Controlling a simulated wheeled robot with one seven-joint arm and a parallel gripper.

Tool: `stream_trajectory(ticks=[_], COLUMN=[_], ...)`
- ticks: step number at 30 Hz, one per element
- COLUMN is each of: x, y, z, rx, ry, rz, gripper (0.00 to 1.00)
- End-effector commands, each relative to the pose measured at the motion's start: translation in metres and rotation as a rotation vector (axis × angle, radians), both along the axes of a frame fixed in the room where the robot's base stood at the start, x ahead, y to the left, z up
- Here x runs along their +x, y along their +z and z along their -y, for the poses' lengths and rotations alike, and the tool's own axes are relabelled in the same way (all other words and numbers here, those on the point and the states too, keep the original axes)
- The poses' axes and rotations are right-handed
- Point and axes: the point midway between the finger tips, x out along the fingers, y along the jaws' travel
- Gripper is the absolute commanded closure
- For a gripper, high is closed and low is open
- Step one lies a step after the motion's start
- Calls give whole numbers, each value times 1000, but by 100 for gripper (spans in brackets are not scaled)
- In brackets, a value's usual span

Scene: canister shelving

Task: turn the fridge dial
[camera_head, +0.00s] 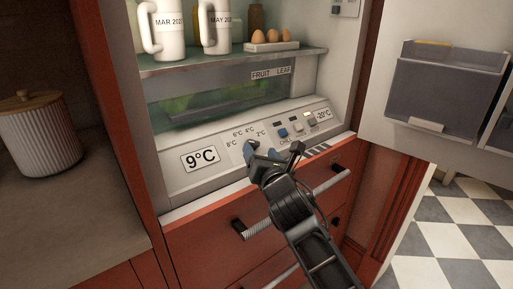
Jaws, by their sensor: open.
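The fridge control panel (226,160) is a pale sloped strip at the bottom of the open fridge. It has a 9°C display (200,158) on its left. An arc of marks, 8°C, 6°C, 4°C and 2°C, surrounds the place of the dial. My gripper (272,153) is open, just below and right of these marks, at the panel's front. It covers most of the dial, so I cannot tell where the dial points or whether a finger touches it.
Small switches (298,126) and a -20°C display (323,114) lie to the right on the panel. Drawer handles (256,229) stick out below. Jugs (167,30) and an egg tray (271,46) stand on the shelf above. The fridge door (400,135) hangs open at right.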

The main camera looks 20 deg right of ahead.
Motion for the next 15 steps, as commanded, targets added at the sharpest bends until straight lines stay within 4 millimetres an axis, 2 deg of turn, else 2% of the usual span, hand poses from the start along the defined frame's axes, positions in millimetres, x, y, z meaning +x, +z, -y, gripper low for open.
stream_trajectory(ticks=[3, 7, 15], x=[19, 34, 45], y=[0, -1, 0], z=[0, 2, 3], rx=[-1, -1, 2], ry=[2, 0, 0], rz=[0, -1, 0], gripper=[34, 34, 34])
